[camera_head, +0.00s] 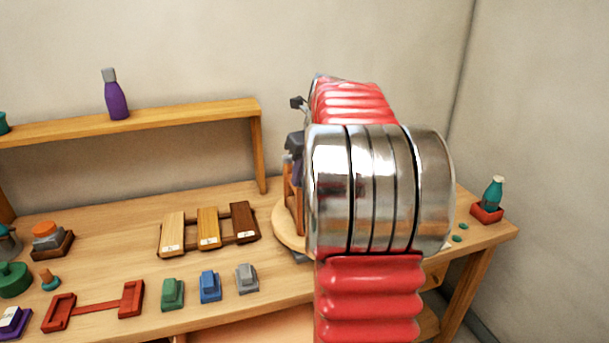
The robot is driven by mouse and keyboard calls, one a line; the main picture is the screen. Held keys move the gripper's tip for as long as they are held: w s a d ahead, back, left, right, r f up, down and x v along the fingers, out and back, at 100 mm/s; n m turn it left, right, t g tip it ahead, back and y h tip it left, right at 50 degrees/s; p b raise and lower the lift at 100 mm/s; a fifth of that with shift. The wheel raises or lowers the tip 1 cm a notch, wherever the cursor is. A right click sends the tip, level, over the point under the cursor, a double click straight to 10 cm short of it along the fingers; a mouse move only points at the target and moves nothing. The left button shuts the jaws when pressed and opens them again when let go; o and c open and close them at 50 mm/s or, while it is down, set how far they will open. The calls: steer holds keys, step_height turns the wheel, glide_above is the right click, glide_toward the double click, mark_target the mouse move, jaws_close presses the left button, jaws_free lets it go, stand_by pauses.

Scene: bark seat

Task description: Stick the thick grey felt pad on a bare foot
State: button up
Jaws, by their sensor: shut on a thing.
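My arm, in red sleeves and shiny metal rings, fills the middle right of the view and hides much of the work area. Dark parts of my gripper (294,146) show at its left edge. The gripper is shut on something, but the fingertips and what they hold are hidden. Behind the arm, a brown wooden piece (290,197), perhaps the seat with its feet, stands on a round light-wood base (283,230). Its feet are mostly hidden, so I cannot tell which are bare. I cannot make out the thick grey felt pad.
Green, blue and grey blocks (247,278) line the bench front. A rack of wood samples (208,230) and a red holder (95,306) lie left. Small green discs (457,239) and a teal bottle (493,193) are at right. A shelf (150,118) holds a purple bottle (115,97).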

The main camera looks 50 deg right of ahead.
mark_target(303, 180)
steer(key=shift+f, duration=0.2)
stand_by(0.5)
steer(key=o, duration=1.1)
steer(key=shift+o, duration=0.4)
steer(key=shift+o, duration=1.2)
steer(key=shift+r, duration=3.45)
